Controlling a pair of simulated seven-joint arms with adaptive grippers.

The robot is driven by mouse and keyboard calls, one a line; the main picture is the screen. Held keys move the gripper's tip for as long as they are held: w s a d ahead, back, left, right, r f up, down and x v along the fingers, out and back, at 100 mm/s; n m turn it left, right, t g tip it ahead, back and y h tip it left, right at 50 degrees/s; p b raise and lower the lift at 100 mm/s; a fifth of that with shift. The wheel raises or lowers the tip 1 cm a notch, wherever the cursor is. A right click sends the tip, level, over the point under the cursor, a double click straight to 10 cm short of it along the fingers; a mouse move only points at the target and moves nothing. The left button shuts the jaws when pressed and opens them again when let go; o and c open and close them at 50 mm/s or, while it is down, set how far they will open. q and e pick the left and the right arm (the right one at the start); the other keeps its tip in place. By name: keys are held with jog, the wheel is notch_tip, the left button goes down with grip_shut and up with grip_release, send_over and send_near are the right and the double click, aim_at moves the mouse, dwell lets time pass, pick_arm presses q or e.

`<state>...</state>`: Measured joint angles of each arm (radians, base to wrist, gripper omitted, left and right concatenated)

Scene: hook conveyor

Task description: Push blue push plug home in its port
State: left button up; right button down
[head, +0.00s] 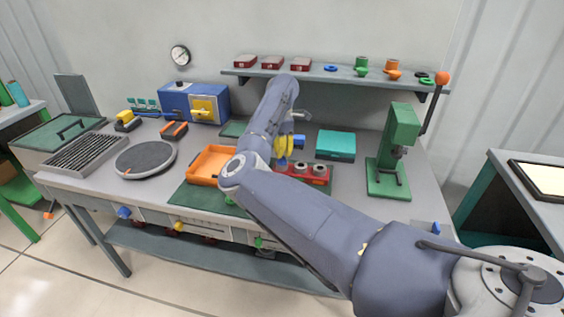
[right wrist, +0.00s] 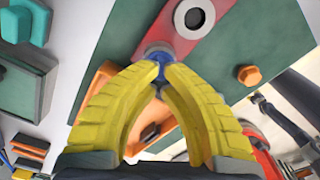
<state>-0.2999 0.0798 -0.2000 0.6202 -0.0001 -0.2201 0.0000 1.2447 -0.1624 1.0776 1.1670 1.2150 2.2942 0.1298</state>
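The blue push plug (right wrist: 160,74) shows in the right wrist view between the tips of my right gripper's yellow fingers, at the end of the red port block (right wrist: 202,26). A grey port rim (right wrist: 156,48) shows just beyond it. How deep the plug sits cannot be told. My right gripper (right wrist: 164,72) has its fingertips drawn together on the plug. In the head view my right gripper (head: 282,160) points down at the left end of the red port block (head: 318,172), and the plug is not clear there. My left gripper is not in view.
An orange tray (head: 205,180) lies left of the block, a teal box (head: 335,156) behind it. A green press (head: 388,190) stands to the right. A blue-and-yellow box (head: 175,100) and a round turntable (head: 146,172) are at left. A shelf (head: 310,75) runs above.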

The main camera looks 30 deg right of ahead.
jog(key=shift+f, duration=1.05)
dwell(0.4)
jog(key=shift+r, duration=3.55)
